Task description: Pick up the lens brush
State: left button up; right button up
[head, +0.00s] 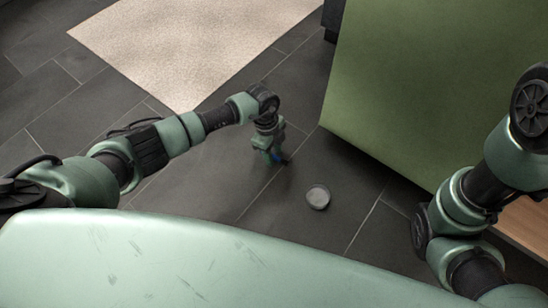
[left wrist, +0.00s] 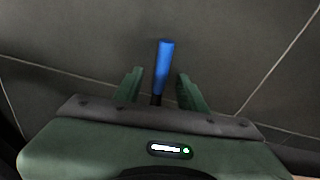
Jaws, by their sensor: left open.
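The lens brush (left wrist: 165,62) shows in the left wrist view as a blue stick with a dark lower part, lying between my left gripper's two green fingers. A small bit of its blue (head: 277,157) shows in the head view at the gripper's tip. My left gripper (left wrist: 158,78) is open, with a finger on each side of the brush and a visible gap on both sides. In the head view my left gripper (head: 272,156) points down close to the dark tiled floor; its fingers are small there. The brush's lower end is hidden by the gripper body. My right gripper is out of view.
A small round grey object (head: 318,197) sits on the dark tiles, to the right of my left gripper. A large green panel (head: 430,90) stands at the right. A beige rug (head: 190,50) lies at the back. A wooden surface (head: 525,222) shows at the right edge.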

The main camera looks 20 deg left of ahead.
pick_arm(q)
grip_shut()
